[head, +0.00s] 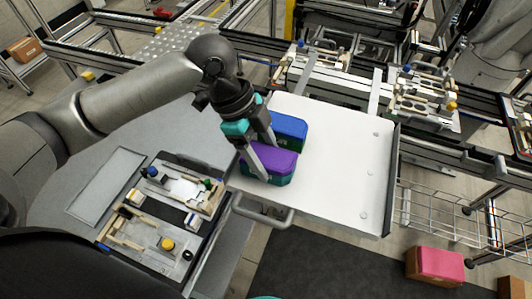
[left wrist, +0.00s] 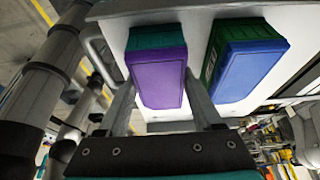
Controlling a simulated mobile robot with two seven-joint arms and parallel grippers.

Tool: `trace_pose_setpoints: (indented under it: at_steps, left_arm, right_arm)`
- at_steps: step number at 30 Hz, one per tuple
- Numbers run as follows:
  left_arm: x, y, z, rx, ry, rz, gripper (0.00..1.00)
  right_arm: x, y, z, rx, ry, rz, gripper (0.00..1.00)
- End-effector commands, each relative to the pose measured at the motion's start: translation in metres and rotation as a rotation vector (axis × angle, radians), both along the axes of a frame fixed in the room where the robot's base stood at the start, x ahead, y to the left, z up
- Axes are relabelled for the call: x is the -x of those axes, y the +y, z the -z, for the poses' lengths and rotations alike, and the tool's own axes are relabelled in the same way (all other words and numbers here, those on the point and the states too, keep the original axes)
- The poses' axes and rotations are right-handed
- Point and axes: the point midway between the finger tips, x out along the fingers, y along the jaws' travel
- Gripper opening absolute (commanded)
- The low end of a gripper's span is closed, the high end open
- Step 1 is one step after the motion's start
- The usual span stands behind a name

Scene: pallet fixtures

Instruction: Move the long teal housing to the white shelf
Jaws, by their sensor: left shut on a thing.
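The long teal housing (head: 268,165) has a purple top and a dark teal body. It is at the left edge of the white shelf (head: 335,170). My left gripper (head: 263,158) is shut on it, with one finger on each side. In the left wrist view the purple face of the housing (left wrist: 159,78) shows between the two fingers (left wrist: 160,95). I cannot tell whether its underside touches the shelf. My right gripper does not show.
A blue-topped housing with a green body (head: 290,130) stands on the shelf just behind the held one. The shelf's middle and right are clear. A fixture pallet (head: 165,215) lies on the grey table at left. A pink-topped box (head: 435,265) is at lower right.

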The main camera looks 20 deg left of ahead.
Motion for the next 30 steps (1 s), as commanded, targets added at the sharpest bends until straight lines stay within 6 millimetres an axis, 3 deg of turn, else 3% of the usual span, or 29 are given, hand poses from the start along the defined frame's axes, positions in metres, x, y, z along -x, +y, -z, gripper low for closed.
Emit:
trace_pose_setpoints:
  at_steps: [8, 9, 16, 25, 30]
  left_arm:
    - [0.000, 0.000, 0.002, 0.001, -0.001, 0.000, 0.05]
    - [0.000, 0.000, 0.002, 0.000, 0.000, 0.000, 0.69]
    - [0.000, 0.000, 0.002, 0.000, 0.000, 0.000, 0.95]
    - [0.000, 0.000, 0.000, 0.000, -0.001, 0.001, 0.97]
    - [-0.002, 0.007, -0.018, -0.001, -0.005, -0.001, 0.97]
  right_arm:
    - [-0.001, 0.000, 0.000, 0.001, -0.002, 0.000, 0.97]
    - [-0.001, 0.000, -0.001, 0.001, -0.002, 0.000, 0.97]
    - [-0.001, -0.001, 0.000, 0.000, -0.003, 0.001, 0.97]
    - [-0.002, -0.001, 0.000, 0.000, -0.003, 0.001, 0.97]
    - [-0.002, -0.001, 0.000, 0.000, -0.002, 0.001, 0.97]
